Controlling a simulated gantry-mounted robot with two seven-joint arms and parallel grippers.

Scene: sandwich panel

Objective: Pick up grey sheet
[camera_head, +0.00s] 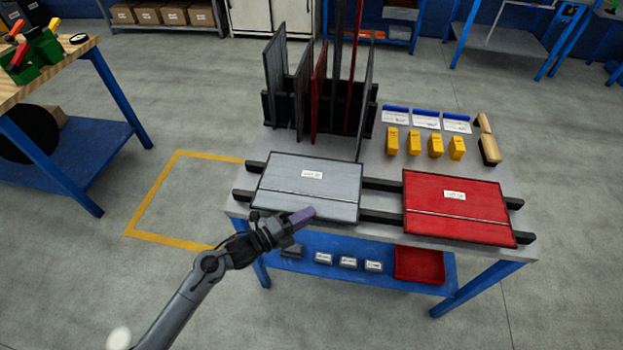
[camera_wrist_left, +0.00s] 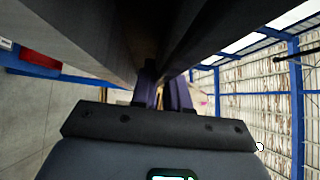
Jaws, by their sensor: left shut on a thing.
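The grey sheet (camera_head: 312,186) lies flat on two dark rails at the left of the table and has a white label. In the left wrist view, the purple fingers (camera_wrist_left: 162,95) sit close together between two large dark surfaces, which I cannot clearly tell apart. My right gripper is not in view.
A red sheet (camera_head: 456,205) lies on the rails to the right. Behind the grey sheet, a dark rack (camera_head: 270,108) holds several upright panels. Yellow blocks (camera_head: 414,144), white-and-blue packets and a brush (camera_head: 487,140) are at the back right. A red bin (camera_head: 420,265) sits on the lower shelf.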

